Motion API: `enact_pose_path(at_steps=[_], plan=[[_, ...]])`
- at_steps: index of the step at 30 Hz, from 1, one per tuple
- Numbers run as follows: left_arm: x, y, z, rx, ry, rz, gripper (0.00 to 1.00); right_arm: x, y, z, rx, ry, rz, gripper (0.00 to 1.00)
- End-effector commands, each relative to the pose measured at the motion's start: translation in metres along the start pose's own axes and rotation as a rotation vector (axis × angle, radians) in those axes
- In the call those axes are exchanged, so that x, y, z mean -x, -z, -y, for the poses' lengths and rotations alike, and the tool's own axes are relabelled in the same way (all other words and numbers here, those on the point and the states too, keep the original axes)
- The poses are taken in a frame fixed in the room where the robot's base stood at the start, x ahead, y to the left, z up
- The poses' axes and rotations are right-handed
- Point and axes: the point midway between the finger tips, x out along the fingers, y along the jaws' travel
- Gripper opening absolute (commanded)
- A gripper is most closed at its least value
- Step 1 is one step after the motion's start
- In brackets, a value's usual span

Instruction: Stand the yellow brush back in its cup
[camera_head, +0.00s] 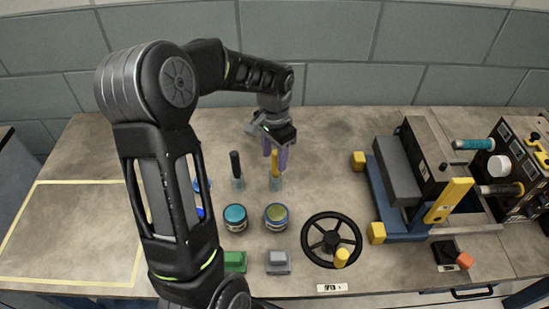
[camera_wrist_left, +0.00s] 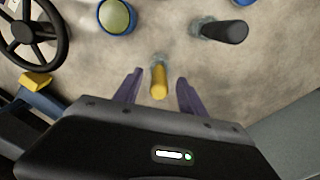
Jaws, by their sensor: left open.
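The yellow brush (camera_head: 275,164) stands upright, its lower end in a small clear cup (camera_head: 276,184) on the worktop. My left gripper (camera_head: 275,158) is above the cup, open, with its purple fingers around the top of the brush. In the left wrist view the yellow brush (camera_wrist_left: 158,82) shows end-on between the two spread fingers of the left gripper (camera_wrist_left: 157,92), with a gap on each side. Part of the clear cup (camera_wrist_left: 161,58) shows beyond it. My right gripper is not in view.
A black-handled brush (camera_head: 235,166) stands in a similar cup to the left. Two round jars (camera_head: 235,217) (camera_head: 276,217), a green block (camera_head: 234,261) and a grey block (camera_head: 278,262) are in front. A black handwheel (camera_head: 331,240) and a blue-based machine (camera_head: 398,200) stand to the right.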

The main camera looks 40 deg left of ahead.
Motion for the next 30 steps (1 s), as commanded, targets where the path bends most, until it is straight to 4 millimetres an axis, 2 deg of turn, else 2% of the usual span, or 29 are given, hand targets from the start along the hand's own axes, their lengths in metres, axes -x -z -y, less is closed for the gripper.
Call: enact_pose_path(at_steps=[6, 12, 30], plan=[[0.037, 0.001, 0.000, 0.000, 0.002, -0.005, 0.48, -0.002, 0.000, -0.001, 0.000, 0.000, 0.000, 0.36], [0.061, 0.001, 0.000, 0.000, 0.001, -0.003, 0.48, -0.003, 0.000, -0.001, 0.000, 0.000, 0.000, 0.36], [0.064, 0.000, 0.000, 0.000, 0.000, -0.001, 0.48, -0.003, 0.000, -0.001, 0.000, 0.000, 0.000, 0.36]])
